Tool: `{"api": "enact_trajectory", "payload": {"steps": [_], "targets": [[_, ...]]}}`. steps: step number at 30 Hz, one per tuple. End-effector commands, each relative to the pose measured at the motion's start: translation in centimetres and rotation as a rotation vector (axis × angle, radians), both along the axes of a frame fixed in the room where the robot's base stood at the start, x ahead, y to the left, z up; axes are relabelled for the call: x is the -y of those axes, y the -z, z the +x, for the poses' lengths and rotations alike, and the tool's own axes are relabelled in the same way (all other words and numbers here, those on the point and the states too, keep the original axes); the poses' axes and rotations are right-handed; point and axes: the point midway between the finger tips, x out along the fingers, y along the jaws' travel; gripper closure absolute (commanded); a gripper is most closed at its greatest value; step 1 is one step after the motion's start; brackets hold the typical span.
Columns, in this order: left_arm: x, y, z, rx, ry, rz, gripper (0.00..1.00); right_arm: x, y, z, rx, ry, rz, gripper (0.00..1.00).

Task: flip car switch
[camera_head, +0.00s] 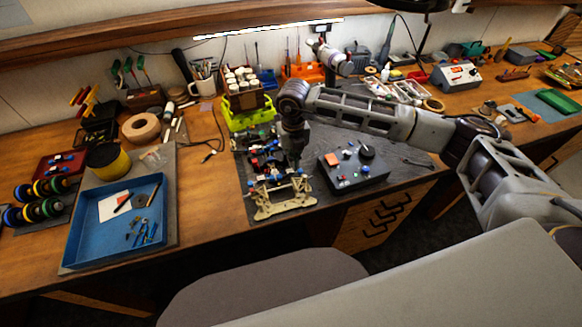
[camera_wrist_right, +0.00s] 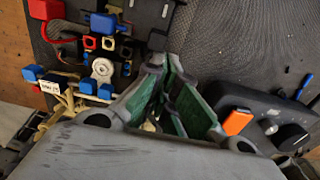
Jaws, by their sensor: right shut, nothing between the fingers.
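The RC car (camera_head: 283,203) is an open chassis with a beige frame and blue, red and black parts. It sits on the dark mat, and part of it also shows at the upper left of the right wrist view (camera_wrist_right: 101,68), with blue, red and yellow pieces. I cannot tell which small part is the switch. My right gripper (camera_head: 297,164) points down over the car's right side, shut and empty. Its green-padded fingers show in the right wrist view (camera_wrist_right: 168,97). I cannot tell whether the fingertips touch the car. My left gripper is not in view.
A black control box (camera_head: 352,181) with a dark knob and orange piece stands close right of the car. A blue tray (camera_head: 82,232) lies left. A lime-green crate (camera_head: 240,131) of bottles stands behind the car. The mat (camera_head: 412,166) right of the box is mostly clear.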

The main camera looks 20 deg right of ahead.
Motion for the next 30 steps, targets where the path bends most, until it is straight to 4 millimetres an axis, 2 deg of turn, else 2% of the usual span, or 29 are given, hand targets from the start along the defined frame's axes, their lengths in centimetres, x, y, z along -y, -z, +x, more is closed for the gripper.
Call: {"api": "enact_trajectory", "payload": {"steps": [30], "targets": [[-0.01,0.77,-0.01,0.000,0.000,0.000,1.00,-0.01,0.97,0.00,0.000,0.000,0.000,1.00]]}}
